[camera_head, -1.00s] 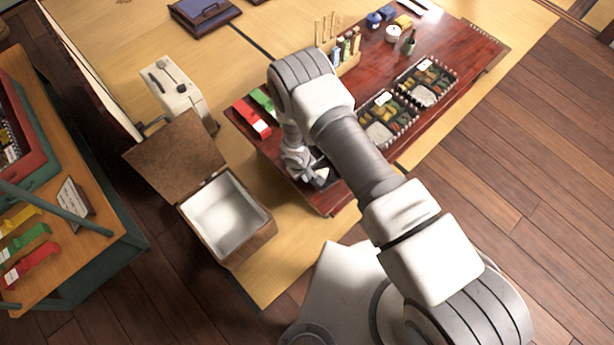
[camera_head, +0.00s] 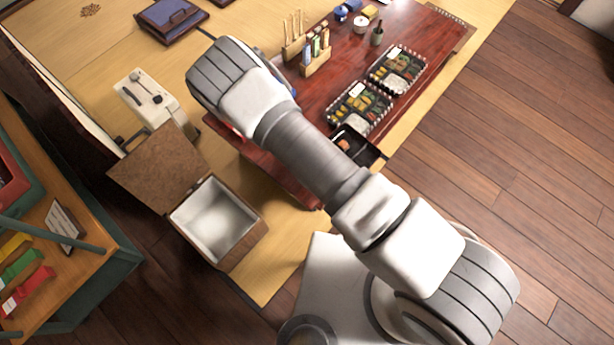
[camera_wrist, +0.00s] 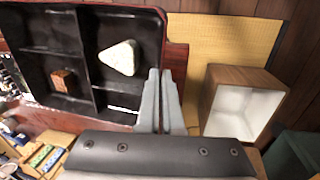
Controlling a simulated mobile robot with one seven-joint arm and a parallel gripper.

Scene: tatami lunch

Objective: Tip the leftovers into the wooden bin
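A black compartmented lunch box (camera_wrist: 92,58) fills the upper left of the wrist view. It holds a pale triangular rice piece (camera_wrist: 118,58) and a brown cube (camera_wrist: 63,80) in separate compartments. My gripper's fingers (camera_wrist: 161,74) are close together at the box's right wall and appear shut on that wall. In the head view my arm hides the gripper and part of the box (camera_head: 367,153). The wooden bin (camera_head: 240,252) stands open on the left, its lid folded back and its pale inside bare. It also shows right of my fingers in the wrist view (camera_wrist: 212,92).
Two filled lunch boxes (camera_head: 358,108) (camera_head: 397,70) stand on the red table (camera_head: 345,72), close beside the black box. A bottle rack (camera_head: 316,64) stands behind them. A white appliance (camera_head: 155,98) stands beyond the bin, and a shelf cart (camera_head: 110,262) at left.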

